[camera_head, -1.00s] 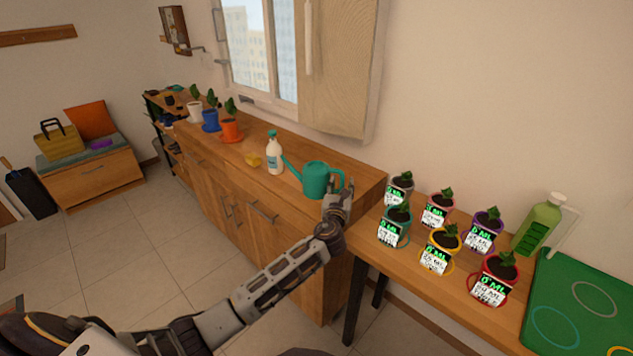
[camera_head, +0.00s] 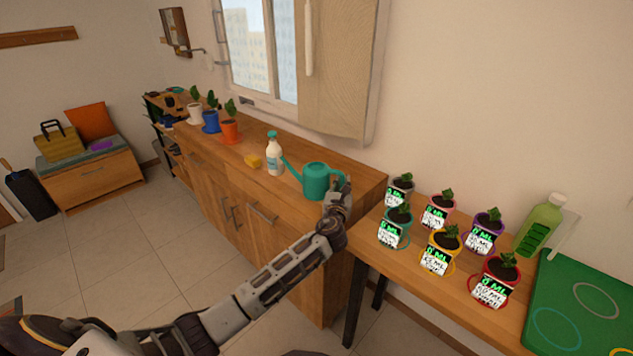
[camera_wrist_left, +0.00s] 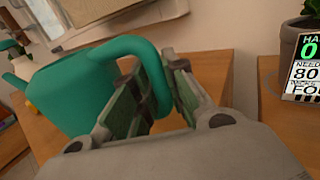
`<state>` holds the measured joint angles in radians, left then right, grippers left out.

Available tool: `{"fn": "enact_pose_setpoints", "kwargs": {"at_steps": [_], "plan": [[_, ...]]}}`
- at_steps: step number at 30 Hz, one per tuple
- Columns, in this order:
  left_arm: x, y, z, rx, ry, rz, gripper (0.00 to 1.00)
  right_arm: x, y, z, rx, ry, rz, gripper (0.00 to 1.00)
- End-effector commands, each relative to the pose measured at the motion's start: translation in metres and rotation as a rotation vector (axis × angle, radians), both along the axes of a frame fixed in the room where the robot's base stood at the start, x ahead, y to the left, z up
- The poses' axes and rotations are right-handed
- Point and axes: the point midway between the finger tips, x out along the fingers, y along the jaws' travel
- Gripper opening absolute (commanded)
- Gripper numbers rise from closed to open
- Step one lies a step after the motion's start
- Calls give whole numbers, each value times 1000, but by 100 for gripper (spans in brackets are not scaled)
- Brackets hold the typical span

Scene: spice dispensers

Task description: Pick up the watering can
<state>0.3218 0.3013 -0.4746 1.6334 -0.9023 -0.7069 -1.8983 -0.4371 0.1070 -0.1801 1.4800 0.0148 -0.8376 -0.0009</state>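The teal watering can (camera_head: 315,181) stands upright on the wooden cabinet top, its spout to the left and its handle to the right. My left gripper (camera_head: 341,187) is at the handle side of the can. In the left wrist view, the can (camera_wrist_left: 70,92) fills the left half, and its curved handle (camera_wrist_left: 150,62) runs between the two fingers of my left gripper (camera_wrist_left: 163,88). The fingers are apart, with a gap visible beside the handle. Part of the handle is hidden behind the left finger. My right gripper is not in view.
Several labelled potted plants (camera_head: 436,260) stand on the lower table at right, with a green bottle (camera_head: 540,222) and a green mat (camera_head: 580,300). The window wall is behind.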

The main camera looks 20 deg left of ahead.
Motion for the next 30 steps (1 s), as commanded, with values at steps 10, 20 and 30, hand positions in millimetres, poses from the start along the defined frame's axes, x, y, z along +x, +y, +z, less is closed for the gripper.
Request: {"fn": "enact_pose_setpoints", "kwargs": {"at_steps": [10, 20, 30], "plan": [[0, 0, 0, 0, 0, 0, 0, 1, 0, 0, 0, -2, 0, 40], [0, 0, 3, 2, -3, 0, 0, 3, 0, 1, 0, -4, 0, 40], [0, 0, 17, 3, -5, 1, 0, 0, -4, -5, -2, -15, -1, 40]]}}
